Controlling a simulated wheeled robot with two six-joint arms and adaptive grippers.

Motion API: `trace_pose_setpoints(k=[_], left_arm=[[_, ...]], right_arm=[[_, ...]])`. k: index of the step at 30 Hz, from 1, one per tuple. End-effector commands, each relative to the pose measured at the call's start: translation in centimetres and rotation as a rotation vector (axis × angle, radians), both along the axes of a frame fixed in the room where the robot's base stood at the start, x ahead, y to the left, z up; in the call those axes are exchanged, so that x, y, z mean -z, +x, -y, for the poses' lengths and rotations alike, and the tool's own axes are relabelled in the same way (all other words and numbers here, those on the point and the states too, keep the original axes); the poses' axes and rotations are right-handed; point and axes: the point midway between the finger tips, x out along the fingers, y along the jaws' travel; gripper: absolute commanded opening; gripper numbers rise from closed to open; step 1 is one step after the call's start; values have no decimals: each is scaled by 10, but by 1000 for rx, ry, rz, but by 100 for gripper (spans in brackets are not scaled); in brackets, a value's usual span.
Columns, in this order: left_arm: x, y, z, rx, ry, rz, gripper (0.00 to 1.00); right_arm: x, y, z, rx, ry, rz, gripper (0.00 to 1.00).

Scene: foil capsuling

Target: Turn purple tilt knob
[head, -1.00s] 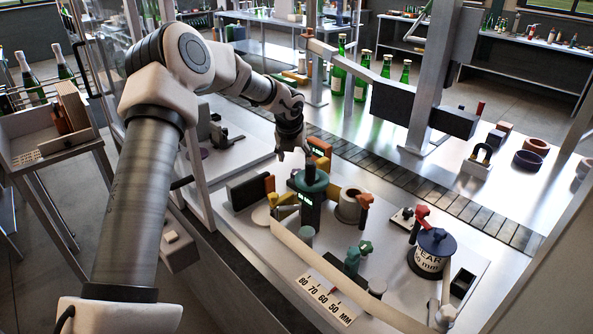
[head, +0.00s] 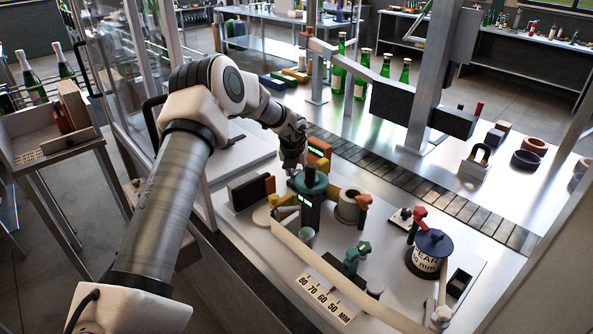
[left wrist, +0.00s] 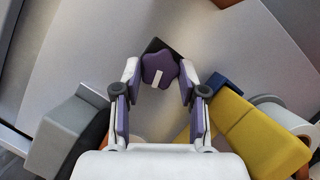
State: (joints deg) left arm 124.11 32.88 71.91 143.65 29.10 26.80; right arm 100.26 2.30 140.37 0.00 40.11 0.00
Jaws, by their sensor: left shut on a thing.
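The purple tilt knob (left wrist: 158,66) has a lobed shape with a white bar mark on its face, in the upper middle of the left wrist view. My left gripper (left wrist: 159,78) is shut on it, one finger at each side. In the head view my left gripper (head: 293,166) is low behind the dark green post with the round teal top (head: 310,180). The knob cannot be made out there. My right gripper is not in view.
A yellow block (left wrist: 255,130) and a grey block (left wrist: 72,132) flank the gripper. An orange-framed display (head: 318,152) stands just behind it.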

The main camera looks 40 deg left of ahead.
Motion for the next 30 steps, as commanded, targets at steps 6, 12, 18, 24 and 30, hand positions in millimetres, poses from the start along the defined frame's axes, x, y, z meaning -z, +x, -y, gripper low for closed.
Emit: trace_pose_setpoints(k=[6,12,18,24,30], left_arm=[[5,1,2,-129,1,-1,6],[5,3,3,-357,2,0,6],[0,2,3,-418,1,0,6],[0,2,3,-417,0,-1,52],[0,2,3,-417,0,-1,66]], right_arm=[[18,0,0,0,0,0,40],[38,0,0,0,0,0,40],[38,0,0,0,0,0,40],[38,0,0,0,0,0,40],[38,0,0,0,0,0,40]])
